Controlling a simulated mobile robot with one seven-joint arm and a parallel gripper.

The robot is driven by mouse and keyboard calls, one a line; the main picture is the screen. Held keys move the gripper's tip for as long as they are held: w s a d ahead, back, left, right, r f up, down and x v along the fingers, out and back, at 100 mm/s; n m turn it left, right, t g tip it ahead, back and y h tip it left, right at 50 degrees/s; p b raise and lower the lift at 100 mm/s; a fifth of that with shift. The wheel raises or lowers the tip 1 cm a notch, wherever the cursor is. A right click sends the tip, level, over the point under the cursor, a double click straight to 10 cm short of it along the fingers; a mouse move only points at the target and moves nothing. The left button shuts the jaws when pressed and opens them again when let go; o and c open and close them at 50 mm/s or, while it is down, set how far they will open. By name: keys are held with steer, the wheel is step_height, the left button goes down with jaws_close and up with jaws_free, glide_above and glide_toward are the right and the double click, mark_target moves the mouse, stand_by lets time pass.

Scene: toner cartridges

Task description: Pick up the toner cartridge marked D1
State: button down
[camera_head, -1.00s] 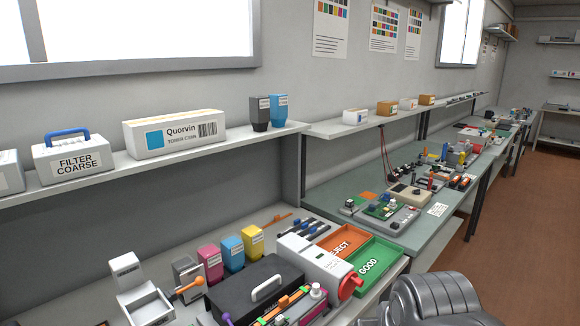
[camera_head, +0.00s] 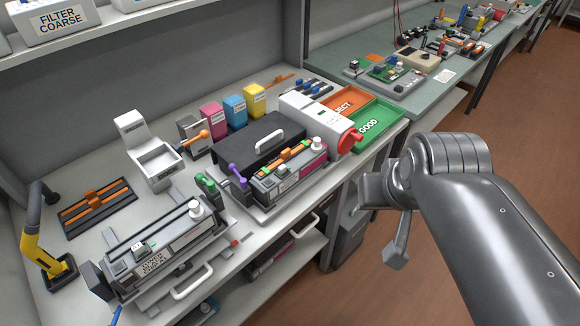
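No D1 mark is legible in this view. One long grey toner cartridge (camera_head: 170,246) lies in a fixture at the front left of the bench. A second cartridge (camera_head: 290,174), with a magenta end and an orange strip on top, sits in another fixture at the bench's middle front. A partly hidden cartridge-like item with a magenta part (camera_head: 268,260) lies on the shelf below. My gripper (camera_head: 397,254) hangs beside the bench's right front, apart from all cartridges. Only a thin grey part of it shows, mostly hidden behind my arm, so its opening is unclear.
A black box with a white handle (camera_head: 262,146) stands behind the middle fixture. Green GOOD (camera_head: 374,124) and orange REJECT (camera_head: 345,100) trays lie at the back right. A yellow hose tool (camera_head: 45,250) stands far left. Floor is clear right of the bench.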

steer(key=c, duration=0.6)
jaws_free()
steer(key=shift+c, duration=0.2)
steer(key=m+g+h, duration=0.1)
steer(key=m+g, duration=0.3)
steer(key=m, duration=0.5)
glide_above(291, 162)
steer(key=f, duration=0.5)
steer(key=a+f, duration=0.1)
steer(key=f, duration=0.2)
steer(key=shift+s+f, duration=0.3)
steer(key=shift+w+f, duration=0.1)
steer(key=shift+f, duration=0.25)
steer(key=f, duration=0.6)
steer(key=d+f, duration=0.1)
steer(key=f, duration=0.3)
steer(key=shift+w+d+f, duration=0.1)
steer(key=shift+w, duration=0.25)
